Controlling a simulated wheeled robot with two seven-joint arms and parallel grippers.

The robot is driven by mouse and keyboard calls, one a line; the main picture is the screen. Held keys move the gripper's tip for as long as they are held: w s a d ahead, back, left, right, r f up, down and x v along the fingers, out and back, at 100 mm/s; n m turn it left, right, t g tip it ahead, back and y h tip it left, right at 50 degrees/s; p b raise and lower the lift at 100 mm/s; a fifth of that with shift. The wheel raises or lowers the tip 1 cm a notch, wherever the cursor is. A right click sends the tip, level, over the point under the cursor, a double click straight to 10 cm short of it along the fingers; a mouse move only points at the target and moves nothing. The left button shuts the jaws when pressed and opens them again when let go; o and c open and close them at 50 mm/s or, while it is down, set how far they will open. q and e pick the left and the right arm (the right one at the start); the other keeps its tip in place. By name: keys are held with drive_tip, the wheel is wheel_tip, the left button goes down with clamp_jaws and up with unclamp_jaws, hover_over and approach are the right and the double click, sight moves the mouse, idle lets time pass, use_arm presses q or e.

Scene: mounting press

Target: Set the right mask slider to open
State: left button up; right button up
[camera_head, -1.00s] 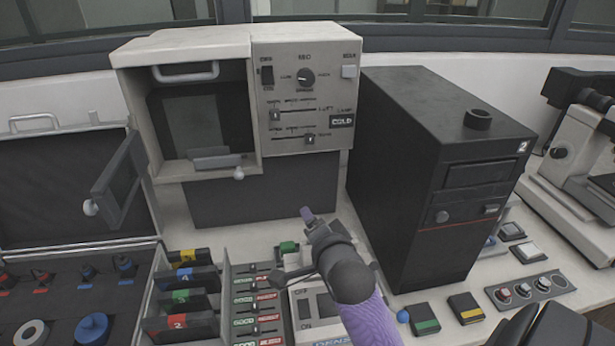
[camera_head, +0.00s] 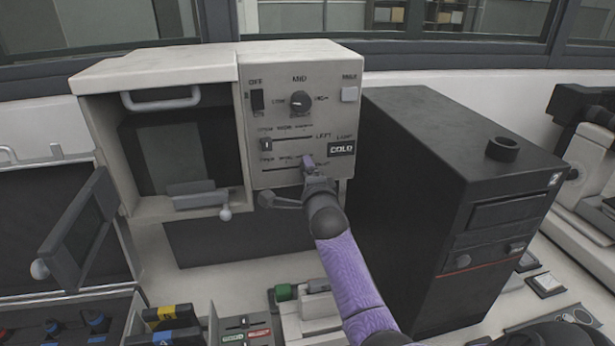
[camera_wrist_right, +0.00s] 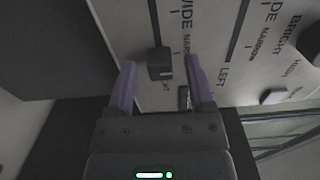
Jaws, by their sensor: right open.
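The mask panel (camera_head: 275,99) is the pale front face of the press's control box, with two horizontal slider tracks. The left mask slider (camera_head: 266,144) sits near the left end of the upper track. The right mask slider, a small dark block (camera_wrist_right: 160,65), is on the lower track, towards its right end; the gripper hides it in the head view. My right gripper (camera_head: 308,164) is at the lower track. In the right wrist view its two purple fingers (camera_wrist_right: 161,70) are open, one on each side of the block; contact is unclear. My left gripper is out of view.
A round knob (camera_head: 301,102) and a dark switch (camera_head: 257,100) sit above the sliders. A tall black cabinet (camera_head: 420,150) stands close right of my arm. The open chamber (camera_head: 140,208) with its handle is on the left. Small trays and blocks lie below.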

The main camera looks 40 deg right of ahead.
clamp_jaws()
idle(0.5)
idle(0.9)
